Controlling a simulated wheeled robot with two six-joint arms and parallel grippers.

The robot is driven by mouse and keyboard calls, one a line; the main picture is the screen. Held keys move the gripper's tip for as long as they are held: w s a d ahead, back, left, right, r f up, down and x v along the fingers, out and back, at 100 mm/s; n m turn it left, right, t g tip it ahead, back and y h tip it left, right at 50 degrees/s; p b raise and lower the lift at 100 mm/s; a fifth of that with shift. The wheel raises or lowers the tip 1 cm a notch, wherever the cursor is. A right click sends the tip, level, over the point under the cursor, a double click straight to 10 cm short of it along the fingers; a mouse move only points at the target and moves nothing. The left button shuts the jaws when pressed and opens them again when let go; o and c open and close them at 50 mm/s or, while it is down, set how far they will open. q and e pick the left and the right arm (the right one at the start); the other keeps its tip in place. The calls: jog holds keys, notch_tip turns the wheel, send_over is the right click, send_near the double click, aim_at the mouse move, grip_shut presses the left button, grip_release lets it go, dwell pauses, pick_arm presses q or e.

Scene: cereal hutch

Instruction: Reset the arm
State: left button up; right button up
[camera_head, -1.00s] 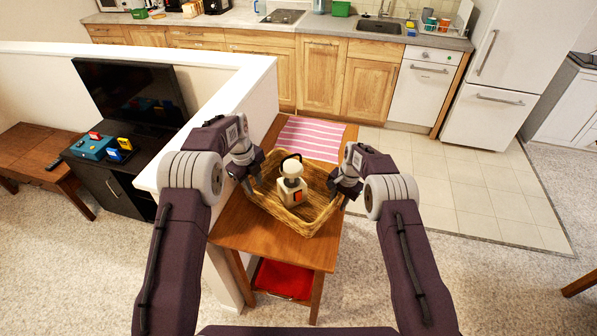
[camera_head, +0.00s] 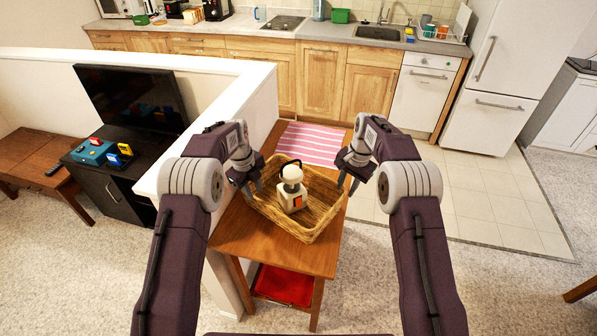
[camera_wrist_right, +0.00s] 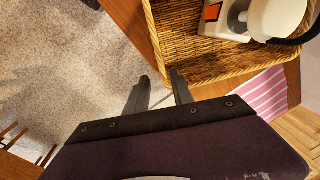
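My left gripper (camera_head: 252,188) is at the left rim of the wicker basket (camera_head: 312,230), with its fingers apart and nothing seen between them. My right gripper (camera_head: 348,183) is beside the basket's right rim, above the table edge. In the right wrist view its two fingers (camera_wrist_right: 163,92) are spread apart and empty, close to the basket wall (camera_wrist_right: 178,55). A white object with a round top, a black handle and an orange patch (camera_head: 291,188) stands in the basket. It also shows in part in the right wrist view (camera_wrist_right: 262,18).
The basket stands on a wooden table (camera_head: 262,240) with a pink striped cloth (camera_head: 310,143) behind it and a red item (camera_head: 285,284) on the lower shelf. A white half wall (camera_head: 225,100) borders the left side. Open floor (camera_head: 400,280) lies to the right.

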pick_arm(q)
jog(key=shift+r, duration=0.1)
pick_arm(e)
jog(key=shift+r, duration=0.1)
